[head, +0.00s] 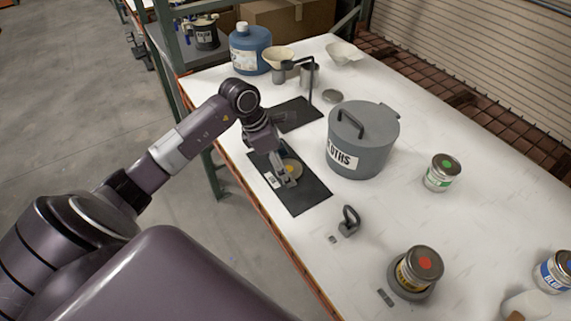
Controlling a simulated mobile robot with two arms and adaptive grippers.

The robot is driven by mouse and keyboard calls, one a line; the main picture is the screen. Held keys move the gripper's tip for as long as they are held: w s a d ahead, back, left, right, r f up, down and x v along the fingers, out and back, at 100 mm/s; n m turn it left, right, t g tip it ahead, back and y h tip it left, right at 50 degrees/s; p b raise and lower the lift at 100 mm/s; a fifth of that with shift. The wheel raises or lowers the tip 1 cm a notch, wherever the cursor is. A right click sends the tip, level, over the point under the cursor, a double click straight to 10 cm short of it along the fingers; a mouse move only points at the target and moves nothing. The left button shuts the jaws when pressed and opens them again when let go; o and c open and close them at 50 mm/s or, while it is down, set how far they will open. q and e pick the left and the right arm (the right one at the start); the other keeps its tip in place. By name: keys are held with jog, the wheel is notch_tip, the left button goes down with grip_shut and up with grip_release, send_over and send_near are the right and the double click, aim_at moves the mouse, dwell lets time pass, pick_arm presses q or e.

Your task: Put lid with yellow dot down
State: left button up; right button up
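The lid with the yellow dot (293,165) is a small tan-grey disc at the black mat (308,197) near the table's left edge. My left gripper (284,182) reaches down over the mat, with its fingertips right at the lid's near side. The fingers partly cover the lid. I cannot tell whether they are closed on it, or whether the lid touches the mat or is just above it. A small white label (271,180) shows on the mat beside the gripper. My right gripper is not in view.
A grey lidded bin (362,150) stands right of the mat. Around it are a green-dot can (443,173), a red-dot can (418,268), a blue-labelled can (555,272), a dark handled weight (349,221) and a blue jug (249,49). The table's middle right is clear.

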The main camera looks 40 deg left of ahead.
pick_arm(q)
jog(key=shift+r, duration=0.2)
jog(key=shift+a+r, duration=0.15)
jog(key=shift+r, duration=0.1)
jog(key=b+v, duration=0.2)
jog(key=v, duration=0.9)
jog(key=shift+s+r+b, duration=0.2)
jog(key=shift+b, duration=0.2)
jog(key=shift+f, duration=0.1)
